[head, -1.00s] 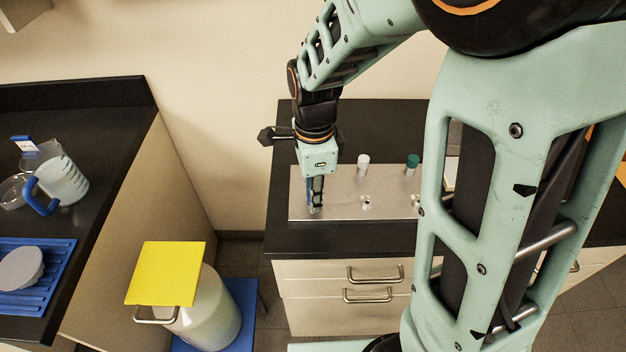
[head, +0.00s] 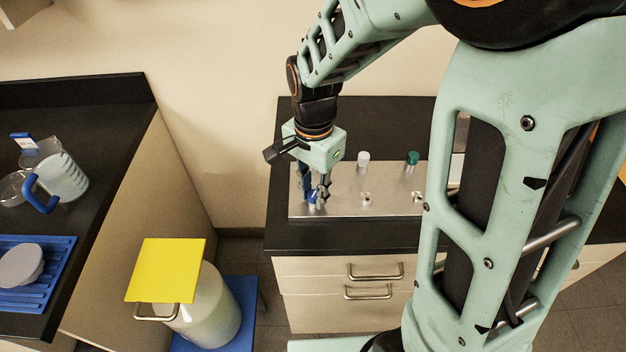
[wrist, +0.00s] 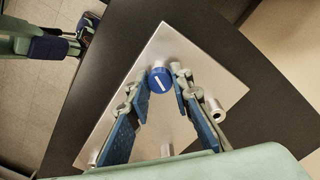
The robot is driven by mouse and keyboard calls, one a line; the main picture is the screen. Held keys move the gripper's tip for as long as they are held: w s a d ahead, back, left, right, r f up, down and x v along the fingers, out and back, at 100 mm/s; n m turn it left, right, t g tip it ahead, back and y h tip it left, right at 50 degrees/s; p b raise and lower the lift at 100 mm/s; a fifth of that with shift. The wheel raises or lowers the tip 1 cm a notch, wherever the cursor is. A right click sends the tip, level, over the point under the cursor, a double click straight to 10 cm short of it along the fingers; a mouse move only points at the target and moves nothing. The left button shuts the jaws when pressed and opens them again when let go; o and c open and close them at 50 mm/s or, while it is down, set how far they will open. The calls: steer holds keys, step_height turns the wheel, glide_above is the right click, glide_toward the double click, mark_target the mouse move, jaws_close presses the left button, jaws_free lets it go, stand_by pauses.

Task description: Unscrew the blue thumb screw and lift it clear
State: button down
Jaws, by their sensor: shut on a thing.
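The blue thumb screw (wrist: 160,80) has a round head with a white line across it. It stands at the silver plate (wrist: 190,62) in the wrist view. My gripper (wrist: 161,76) is over the plate with its fingertips on both sides of the screw head, shut on it. In the head view my gripper (head: 313,196) points down at the left end of the plate, and its fingers hide most of the screw. I cannot tell how far the screw is out of its seat.
A white-capped screw (head: 363,158) and a green-capped screw (head: 412,158) stand toward the back of the plate. Metal posts (head: 366,198) stand nearer its front. The plate lies on a black counter (head: 340,237). A yellow-topped container (head: 165,270) stands to the left, below.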

steer(key=shift+n, duration=0.7)
steer(key=n, duration=0.6)
steer(key=shift+p, duration=0.3)
steer(key=shift+n, duration=1.6)
